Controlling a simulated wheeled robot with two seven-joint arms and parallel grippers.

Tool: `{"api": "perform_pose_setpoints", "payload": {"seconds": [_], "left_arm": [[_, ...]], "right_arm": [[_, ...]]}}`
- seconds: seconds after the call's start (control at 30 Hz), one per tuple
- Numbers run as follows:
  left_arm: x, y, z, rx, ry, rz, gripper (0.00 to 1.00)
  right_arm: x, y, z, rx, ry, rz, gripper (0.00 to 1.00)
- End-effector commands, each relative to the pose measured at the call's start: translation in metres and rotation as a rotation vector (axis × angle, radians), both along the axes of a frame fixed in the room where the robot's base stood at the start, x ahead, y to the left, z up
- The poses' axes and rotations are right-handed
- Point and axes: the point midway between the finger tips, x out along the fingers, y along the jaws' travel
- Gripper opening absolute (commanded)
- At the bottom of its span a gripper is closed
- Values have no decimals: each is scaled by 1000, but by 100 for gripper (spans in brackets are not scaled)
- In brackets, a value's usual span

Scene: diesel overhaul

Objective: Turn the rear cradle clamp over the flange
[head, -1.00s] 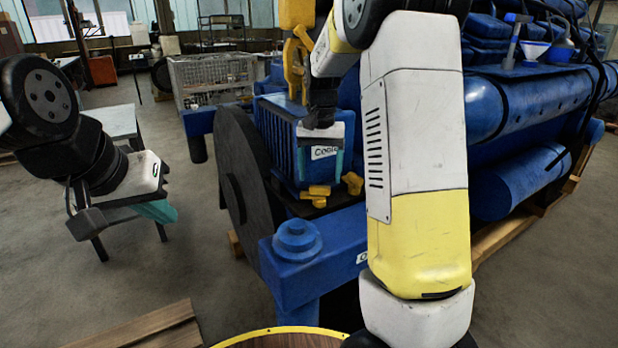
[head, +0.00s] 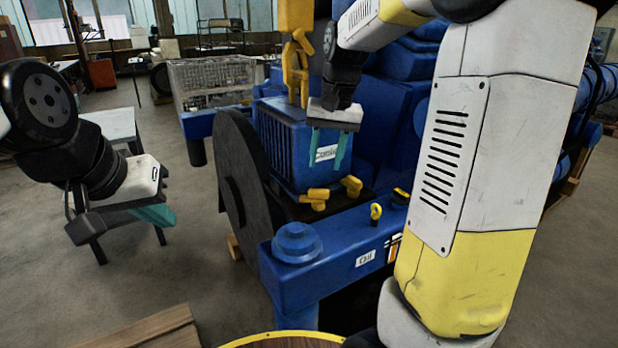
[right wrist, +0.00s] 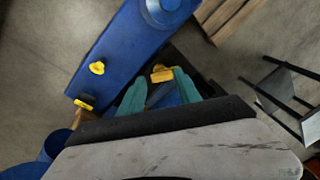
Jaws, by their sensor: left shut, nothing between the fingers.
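Two yellow clamps stand at the foot of the blue cooler box, one nearer (head: 317,198) and one further right (head: 352,186); I cannot tell which is the rear one. A yellow clamp (right wrist: 162,74) shows past the fingertips in the right wrist view. The flange under them is dark and hard to make out. My right gripper (head: 328,152) is open and empty in front of the cooler box (head: 285,145), above the clamps and apart from them. Its teal fingers also show in the right wrist view (right wrist: 160,88). My left gripper (head: 155,215) is shut and empty, far left.
A blue frame (head: 330,245) with a round knob-like post (head: 297,242) lies in front of the cooler. A large dark disc (head: 240,175) is left of the cooler. A yellow hook (head: 297,65) hangs above. Open floor lies left.

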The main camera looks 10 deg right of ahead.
Motion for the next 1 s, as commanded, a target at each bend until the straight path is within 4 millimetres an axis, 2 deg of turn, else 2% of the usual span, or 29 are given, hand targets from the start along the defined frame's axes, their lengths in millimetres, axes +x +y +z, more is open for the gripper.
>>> {"api": "perform_pose_setpoints", "payload": {"seconds": [0.03,0.2,0.5,0.67,0.8,1.0], "left_arm": [[0,0,0,0,0,0,0],[0,0,0,0,0,0,0],[0,0,0,0,0,0,0],[0,0,0,0,0,0,0],[0,0,0,0,0,0,0],[0,0,0,0,0,0,0]], "right_arm": [[-19,0,9,22,-40,19,40],[-68,5,23,56,-155,89,40],[-116,13,28,50,-275,172,40],[-135,15,27,26,-327,226,40],[-146,17,26,-36,-366,336,40],[-126,15,29,-126,-333,536,40]]}}
